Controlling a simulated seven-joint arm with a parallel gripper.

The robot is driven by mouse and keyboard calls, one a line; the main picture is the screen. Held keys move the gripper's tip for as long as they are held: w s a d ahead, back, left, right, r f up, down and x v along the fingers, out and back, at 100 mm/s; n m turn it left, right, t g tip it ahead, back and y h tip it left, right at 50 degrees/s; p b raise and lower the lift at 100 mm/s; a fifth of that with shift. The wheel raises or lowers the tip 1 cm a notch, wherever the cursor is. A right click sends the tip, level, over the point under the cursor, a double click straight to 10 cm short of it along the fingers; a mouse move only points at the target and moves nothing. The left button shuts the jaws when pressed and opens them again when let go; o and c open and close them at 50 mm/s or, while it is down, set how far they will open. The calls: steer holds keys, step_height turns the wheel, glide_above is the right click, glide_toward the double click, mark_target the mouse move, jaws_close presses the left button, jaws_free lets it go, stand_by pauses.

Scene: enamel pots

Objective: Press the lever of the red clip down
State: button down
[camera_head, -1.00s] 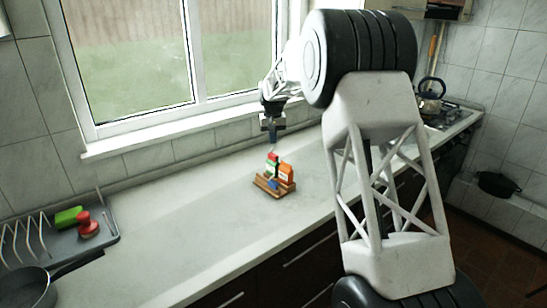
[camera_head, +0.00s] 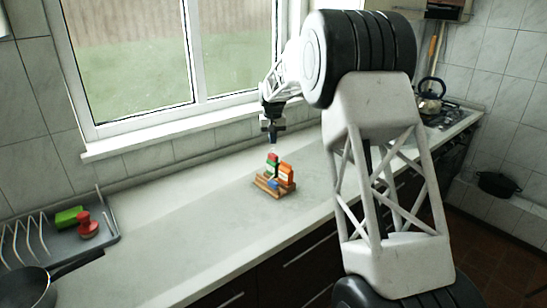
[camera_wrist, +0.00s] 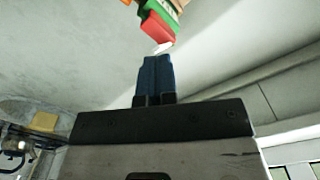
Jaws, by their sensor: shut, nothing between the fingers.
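A small wooden stand (camera_head: 262,184) on the counter bears several coloured pieces. A red piece (camera_head: 272,156), seemingly the red clip, is at its top with green below it. In the wrist view the red piece (camera_wrist: 158,29) is at the top, just beyond my fingertips, with a small white tip (camera_wrist: 162,48) at its near end. I cannot make out its lever clearly. My gripper (camera_head: 272,141) is above the stand, pointing down, with a gap to the red piece. Its blue fingers (camera_wrist: 158,58) are together and empty.
An orange box (camera_head: 286,174) stands on the stand, right of the red piece. A grey dish rack (camera_head: 62,246) with green and red things and a dark pan (camera_head: 24,288) are at the left. The counter between is clear. The window wall is behind.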

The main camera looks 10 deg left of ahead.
steer(key=shift+f, duration=1.55)
stand_by(0.7)
stand_by(0.4)
steer(key=shift+r, duration=3.5)
